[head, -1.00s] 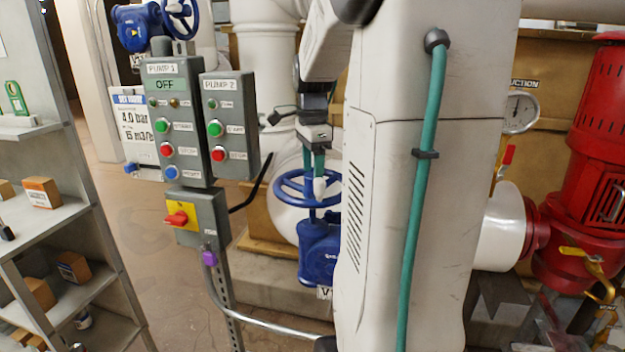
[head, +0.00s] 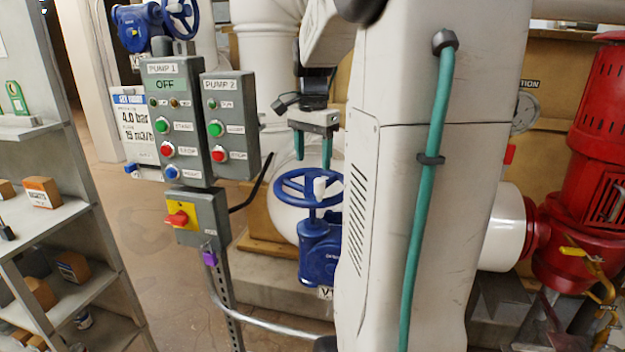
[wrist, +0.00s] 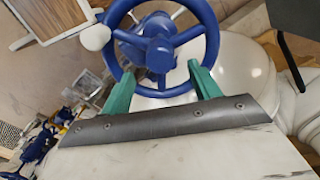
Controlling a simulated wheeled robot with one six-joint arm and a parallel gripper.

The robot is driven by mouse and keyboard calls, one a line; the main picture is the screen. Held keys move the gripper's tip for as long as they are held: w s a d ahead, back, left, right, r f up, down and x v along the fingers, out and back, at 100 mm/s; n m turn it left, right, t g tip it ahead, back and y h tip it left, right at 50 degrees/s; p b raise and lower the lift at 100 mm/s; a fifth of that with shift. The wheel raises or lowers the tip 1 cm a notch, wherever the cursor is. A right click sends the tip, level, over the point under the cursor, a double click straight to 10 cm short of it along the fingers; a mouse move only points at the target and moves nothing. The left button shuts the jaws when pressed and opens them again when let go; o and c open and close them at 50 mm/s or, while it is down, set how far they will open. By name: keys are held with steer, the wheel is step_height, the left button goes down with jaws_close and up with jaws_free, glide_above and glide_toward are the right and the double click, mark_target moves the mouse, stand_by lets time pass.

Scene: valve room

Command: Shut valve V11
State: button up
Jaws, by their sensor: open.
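A blue valve with a spoked handwheel (head: 308,187) stands in the middle of the head view; a white knob sits on its rim. The label below it begins with "V1"; the rest is hidden behind my arm. My gripper (head: 313,160) is above the wheel with its two green fingers apart and empty. In the wrist view the same handwheel (wrist: 187,92) lies ahead, and my gripper (wrist: 160,85) has its fingers spread at the wheel's near rim. The white knob (wrist: 95,37) is at the wheel's upper left there. I cannot tell whether a finger touches the rim.
Pump control boxes (head: 178,120) and a red-yellow switch box (head: 200,215) stand left of the valve. A shelf (head: 60,225) is at far left, another blue valve (head: 145,27) at upper left, a red pump (head: 595,150) at right. Floor between shelf and boxes is clear.

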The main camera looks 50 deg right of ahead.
steer(key=shift+n, duration=1)
